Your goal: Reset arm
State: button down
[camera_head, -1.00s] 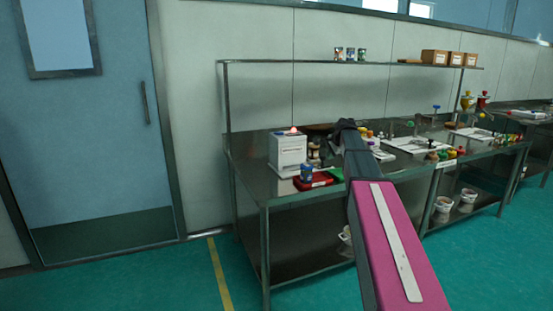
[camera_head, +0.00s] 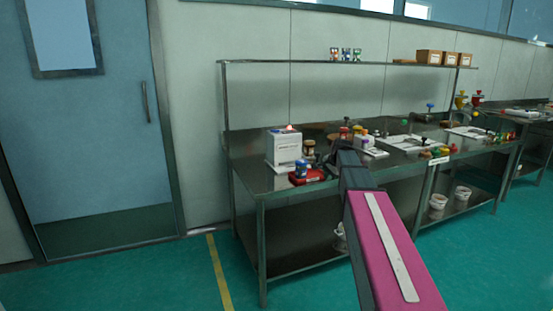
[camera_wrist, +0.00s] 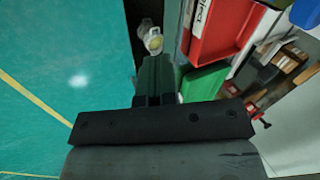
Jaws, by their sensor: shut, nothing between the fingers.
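My gripper (camera_wrist: 156,80) is shut and empty in the wrist view, its dark fingers together. It points past the metal table's edge (camera_wrist: 183,45), with the red tray (camera_wrist: 222,32) and a green block (camera_wrist: 203,84) just to its right. In the head view my arm reaches up to the front of the metal table (camera_head: 240,178); the gripper itself is hard to make out there behind the arm's dark end.
A white box (camera_head: 283,148), the red tray (camera_head: 306,177) and a blue-topped jar (camera_head: 301,168) stand on the table's left part. Jars and cardboard boxes (camera_head: 430,57) line the shelf above. The floor at left is clear.

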jog(key=s+a+f+n+g+h, duration=0.1)
jog(key=s+f+n, duration=0.4)
jog(key=s+f, duration=0.7)
jog(key=s+a+f+n+g+h, duration=0.1)
jog(key=s+a+f+n+g, duration=0.2)
jog(key=s+f, duration=0.9)
jog(key=s+n, duration=0.3)
jog(key=s, duration=0.5)
jog(key=shift+s+a+f+g, duration=0.2)
jog(key=shift+s+f+g, duration=0.05)
jog(key=shift+g, duration=0.15)
